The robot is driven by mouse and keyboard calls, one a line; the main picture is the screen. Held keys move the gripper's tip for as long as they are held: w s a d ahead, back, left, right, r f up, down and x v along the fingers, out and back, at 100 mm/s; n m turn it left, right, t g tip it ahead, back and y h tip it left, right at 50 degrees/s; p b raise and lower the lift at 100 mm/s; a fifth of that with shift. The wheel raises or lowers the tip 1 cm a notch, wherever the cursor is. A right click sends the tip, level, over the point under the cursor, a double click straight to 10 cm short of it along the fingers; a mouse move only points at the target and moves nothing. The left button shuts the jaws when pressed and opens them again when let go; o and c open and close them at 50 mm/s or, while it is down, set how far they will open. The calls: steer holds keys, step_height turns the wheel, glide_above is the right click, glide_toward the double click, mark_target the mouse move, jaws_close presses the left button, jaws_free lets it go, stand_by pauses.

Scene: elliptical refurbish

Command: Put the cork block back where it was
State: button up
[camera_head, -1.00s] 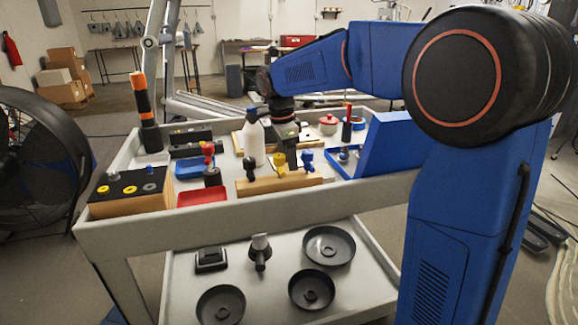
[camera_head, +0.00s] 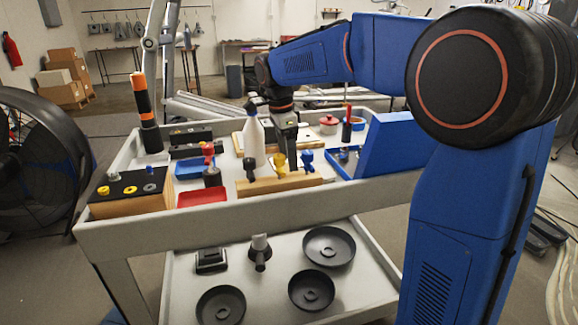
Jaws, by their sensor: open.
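My gripper (camera_head: 291,165) points down over the middle of the cart's top tray, just right of the white spray bottle (camera_head: 253,140) and behind the wooden rack (camera_head: 279,184). It is open, though its fingertips are partly hidden by the rack's yellow and black knobs. No cork block can be made out for certain. A tan board (camera_head: 238,143) lies flat behind the bottle, mostly hidden by the bottle and my gripper. I cannot tell whether anything lies between the fingers.
The tray is crowded: a red tray (camera_head: 203,197), a blue tray (camera_head: 190,170), a wooden box with a black top (camera_head: 130,190), a tall black-and-orange cylinder (camera_head: 146,112), and a blue upright panel (camera_head: 391,146) at right. A red-lidded pot (camera_head: 328,124) stands behind.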

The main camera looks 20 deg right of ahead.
step_height(320, 180, up, 9)
steer(key=a, duration=0.1)
stand_by(0.5)
